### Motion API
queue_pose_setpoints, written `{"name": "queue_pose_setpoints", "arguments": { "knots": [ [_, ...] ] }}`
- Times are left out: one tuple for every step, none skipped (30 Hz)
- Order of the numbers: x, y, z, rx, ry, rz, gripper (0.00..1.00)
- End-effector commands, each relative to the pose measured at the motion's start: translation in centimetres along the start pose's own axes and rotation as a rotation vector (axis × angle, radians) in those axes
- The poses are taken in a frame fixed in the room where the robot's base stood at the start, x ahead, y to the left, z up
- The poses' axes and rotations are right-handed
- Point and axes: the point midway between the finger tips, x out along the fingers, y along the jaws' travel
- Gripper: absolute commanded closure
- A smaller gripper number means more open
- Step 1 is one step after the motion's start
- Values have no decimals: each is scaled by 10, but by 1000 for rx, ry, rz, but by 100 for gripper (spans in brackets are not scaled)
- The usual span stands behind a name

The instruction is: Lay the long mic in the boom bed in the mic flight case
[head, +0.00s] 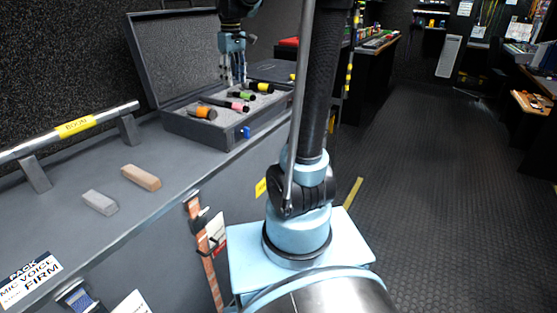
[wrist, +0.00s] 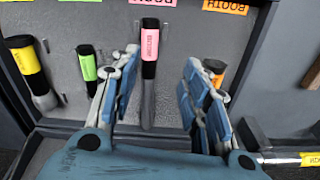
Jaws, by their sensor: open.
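The mic flight case (head: 199,129) stands open on the grey counter, its lid up at the back. Several mics lie in it, with orange, pink, green and yellow bands. The pink-banded mic (head: 225,103) looks the longest; in the wrist view it (wrist: 149,85) lies lengthwise below a pink label, whose upside-down text I cannot read surely. My gripper (head: 233,82) is over the case, pointing down. In the wrist view my gripper (wrist: 160,72) is open and empty, its fingers on either side of the pink-banded mic, with no clear contact. The bed under that mic is hidden.
In the wrist view, a green-banded mic (wrist: 88,66) and a yellow-banded mic (wrist: 28,65) lie left, an orange-banded mic (wrist: 214,75) right. On the counter, a silver tube labelled BOOM (head: 70,131) rests on supports, near a tan block (head: 141,177) and a grey block (head: 100,202).

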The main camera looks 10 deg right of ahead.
Motion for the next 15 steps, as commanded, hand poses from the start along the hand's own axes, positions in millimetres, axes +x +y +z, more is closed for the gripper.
{"name": "queue_pose_setpoints", "arguments": {
  "knots": [
    [3,-2,19,28,6,3,58],
    [5,-4,29,43,10,5,58],
    [8,-6,42,65,15,8,58],
    [11,-7,51,81,19,10,58],
    [14,-9,61,97,23,12,58],
    [18,-11,74,120,28,14,58],
    [21,-13,83,136,31,16,58],
    [24,-15,92,151,35,18,58],
    [29,-18,104,174,41,21,58],
    [33,-20,114,190,45,23,58],
    [37,-22,123,206,49,25,58],
    [43,-25,135,228,54,27,58],
    [47,-27,144,243,57,29,58],
    [52,-30,152,260,61,30,58],
    [59,-33,164,282,66,33,58]
  ]
}}
